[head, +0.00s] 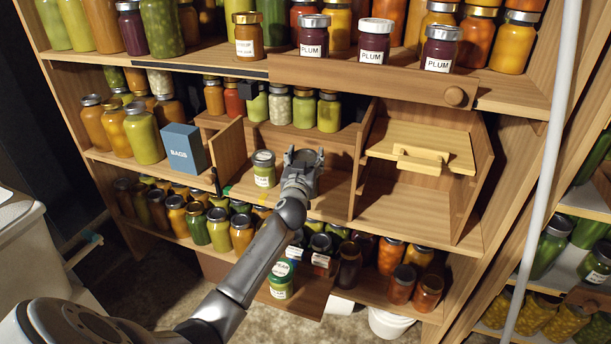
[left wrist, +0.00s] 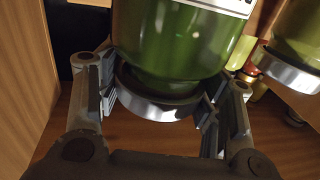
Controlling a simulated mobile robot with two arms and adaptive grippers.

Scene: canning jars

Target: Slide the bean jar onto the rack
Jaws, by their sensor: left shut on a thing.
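My left gripper (head: 303,158) is in the middle compartment of the shelf unit, shut on the silver lid (left wrist: 155,103) of a green jar (left wrist: 180,35). In the left wrist view the jar appears lid-down, with a white label partly cut off. In the head view the gripper hides most of this jar. Another green jar (head: 264,168) with a silver lid and white label stands just left of the gripper; its label is not readable. I cannot tell which is the bean jar. A raised wooden ledge (head: 330,143) behind holds several jars; I cannot tell if it is the rack. My right gripper does not show.
A wooden door (head: 228,150) stands open left of the compartment, beside a blue box (head: 183,147) marked BAGS. A partition (head: 361,150) bounds the right side. A wooden panel with a handle (head: 421,155) lies farther right. Many jars crowd the shelves above and below.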

